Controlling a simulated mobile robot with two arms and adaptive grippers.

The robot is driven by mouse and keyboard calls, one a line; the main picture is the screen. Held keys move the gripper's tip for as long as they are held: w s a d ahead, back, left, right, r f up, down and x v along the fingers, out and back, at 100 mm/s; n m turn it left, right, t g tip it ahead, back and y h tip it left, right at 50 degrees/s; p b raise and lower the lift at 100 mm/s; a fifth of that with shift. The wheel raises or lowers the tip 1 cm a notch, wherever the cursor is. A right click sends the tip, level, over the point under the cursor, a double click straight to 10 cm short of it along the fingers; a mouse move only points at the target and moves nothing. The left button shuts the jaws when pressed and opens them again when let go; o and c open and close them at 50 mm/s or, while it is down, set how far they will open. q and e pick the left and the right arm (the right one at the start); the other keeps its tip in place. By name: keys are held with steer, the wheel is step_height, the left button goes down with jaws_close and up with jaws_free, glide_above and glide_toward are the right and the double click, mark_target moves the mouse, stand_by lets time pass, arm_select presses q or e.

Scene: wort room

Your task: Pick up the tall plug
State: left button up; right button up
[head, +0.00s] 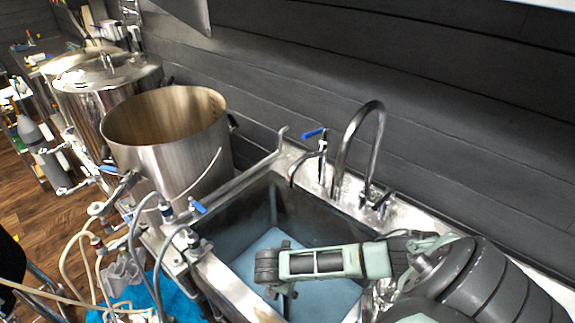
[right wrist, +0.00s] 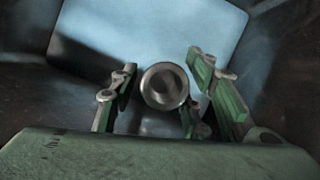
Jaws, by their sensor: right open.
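In the right wrist view a round metal piece with a ring-shaped top, which looks like the tall plug (right wrist: 164,88), stands between my right gripper's fingers, seen end-on from above. The fingers are spread on either side of it, with a visible gap at the right; contact at the left is hard to judge. In the head view my right gripper (head: 286,293) hangs down inside the sink (head: 253,208). It and the arm hide the plug there, and I cannot make it out. My left gripper is not in view.
A pale blue panel (head: 262,255) lies in the sink and also shows in the wrist view (right wrist: 150,35). A tall faucet (head: 345,150) and a blue-handled tap (head: 313,133) rise behind the sink. An open steel kettle (head: 175,155) and hoses stand at the left.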

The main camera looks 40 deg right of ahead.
steer(key=shift+d+f, duration=0.1)
steer(key=shift+f, duration=0.05)
steer(key=shift+c, duration=0.3)
jaws_close()
steer(key=shift+w, duration=0.1)
